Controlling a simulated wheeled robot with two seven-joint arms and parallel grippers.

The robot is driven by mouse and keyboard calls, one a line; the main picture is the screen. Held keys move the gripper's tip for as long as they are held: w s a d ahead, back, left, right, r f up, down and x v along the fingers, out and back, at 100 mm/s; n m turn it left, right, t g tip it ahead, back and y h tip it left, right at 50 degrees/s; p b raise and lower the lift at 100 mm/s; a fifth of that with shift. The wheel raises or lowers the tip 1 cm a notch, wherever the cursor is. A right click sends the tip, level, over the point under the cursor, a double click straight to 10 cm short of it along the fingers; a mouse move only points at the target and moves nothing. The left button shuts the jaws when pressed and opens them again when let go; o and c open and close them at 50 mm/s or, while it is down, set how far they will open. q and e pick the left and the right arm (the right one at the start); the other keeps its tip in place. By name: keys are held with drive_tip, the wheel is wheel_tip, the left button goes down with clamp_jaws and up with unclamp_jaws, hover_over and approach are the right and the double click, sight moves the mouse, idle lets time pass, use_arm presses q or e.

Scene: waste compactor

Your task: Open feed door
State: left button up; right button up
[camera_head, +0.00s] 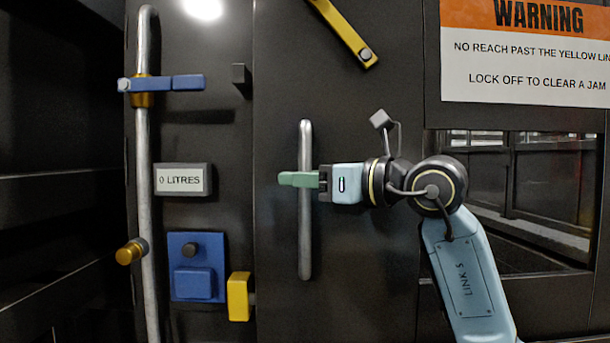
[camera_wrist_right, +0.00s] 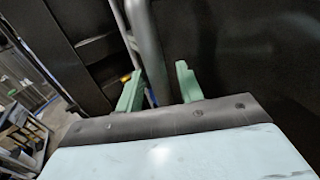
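The feed door appears to be the dark panel (camera_head: 375,260) with a long vertical metal handle (camera_head: 305,245). The panel looks flush with its surroundings. My right gripper (camera_head: 298,179) reaches in from the right at mid-height of the handle. One green finger passes in front of the bar; the other is hidden in the head view. In the right wrist view, the two green fingers (camera_wrist_right: 158,88) stand apart. The handle bar (camera_wrist_right: 146,45) runs down between them, nearer the left finger, with a gap before the right one. My left gripper is not in view.
Left of the panel are a vertical pipe (camera_head: 146,215) with a blue lever (camera_head: 165,83), a "0 LITRES" display (camera_head: 183,180), a blue switch box (camera_head: 195,268) and a yellow block (camera_head: 239,297). A yellow bar (camera_head: 345,32) is above. A warning sign (camera_head: 525,55) and window (camera_head: 520,200) are right.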

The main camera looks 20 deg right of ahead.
clamp_jaws()
idle(0.3)
